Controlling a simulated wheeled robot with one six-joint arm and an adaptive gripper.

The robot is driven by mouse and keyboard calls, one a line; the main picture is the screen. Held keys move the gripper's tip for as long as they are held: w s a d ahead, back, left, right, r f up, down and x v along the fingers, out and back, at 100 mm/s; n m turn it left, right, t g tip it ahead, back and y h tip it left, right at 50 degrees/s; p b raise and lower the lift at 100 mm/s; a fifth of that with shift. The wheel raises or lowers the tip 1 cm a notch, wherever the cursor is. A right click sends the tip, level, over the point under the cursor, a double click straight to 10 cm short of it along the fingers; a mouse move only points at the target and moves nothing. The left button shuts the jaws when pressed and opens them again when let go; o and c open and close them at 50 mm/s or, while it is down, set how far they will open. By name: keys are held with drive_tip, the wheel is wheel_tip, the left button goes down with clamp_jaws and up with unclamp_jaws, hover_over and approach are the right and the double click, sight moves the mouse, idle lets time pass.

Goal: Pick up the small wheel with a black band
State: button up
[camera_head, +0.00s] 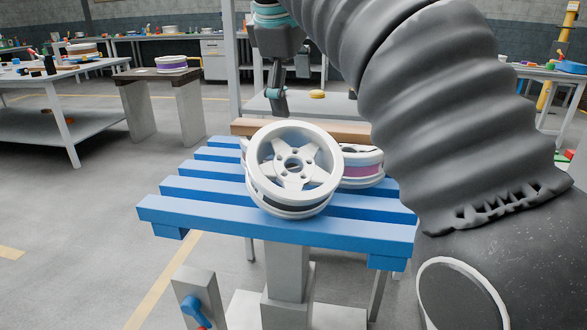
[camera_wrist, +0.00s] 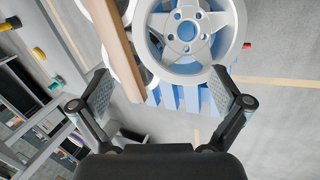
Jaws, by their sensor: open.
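A white five-spoke wheel (camera_head: 262,165) leans tilted at the front of a cluster on the blue slatted table (camera_head: 190,190). A dark band shows along its lower side. A second wheel with a purple-pink band (camera_head: 362,170) lies behind it to the right, partly hidden. A bit of another wheel shows behind at the left, its band hidden. My gripper (camera_head: 283,95) hangs above and behind the wheels, apart from them. In the wrist view its fingers (camera_wrist: 160,95) are spread wide and empty, with a spoked wheel (camera_wrist: 222,48) beyond them.
A wooden board (camera_head: 330,132) runs along the table's back edge, and it also shows in the wrist view (camera_wrist: 118,60). A purple-banded wheel (camera_head: 172,64) stands on a separate bench at the left. A workbench (camera_head: 60,125) with small parts is farther left. Floor left of the blue table is clear.

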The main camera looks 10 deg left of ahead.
drive_tip(key=b, duration=0.2)
approach(303, 145)
wheel_tip(303, 145, down, 3)
drive_tip(key=shift+w+r+b+x, duration=0.1)
drive_tip(key=shift+w+b+x, duration=0.1)
drive_tip(key=shift+x, duration=0.85)
drive_tip(key=shift+w+r+b+x, duration=0.1)
drive_tip(key=shift+w+b+x, duration=0.1)
drive_tip(key=shift+x, duration=0.85)
drive_tip(key=shift+w+r+b+x, duration=0.1)
drive_tip(key=shift+w+b+x, duration=0.05)
drive_tip(key=shift+x, duration=0.9)
drive_tip(key=c, duration=1.8)
drive_tip(key=shift+o, duration=0.2)
drive_tip(key=shift+r, duration=0.15)
drive_tip(key=shift+r, duration=0.25)
wheel_tip(303, 145, up, 3)
drive_tip(key=shift+r+p, duration=0.2)
drive_tip(key=shift+p, duration=0.7)
drive_tip(key=d+r+p, duration=0.1)
drive_tip(key=d+r, duration=0.5)
drive_tip(key=d, duration=0.5)
drive_tip(key=shift+s+r, duration=0.2)
drive_tip(key=shift+r, duration=0.1)
drive_tip(key=shift+d+r, duration=0.2)
drive_tip(key=shift+d, duration=0.15)
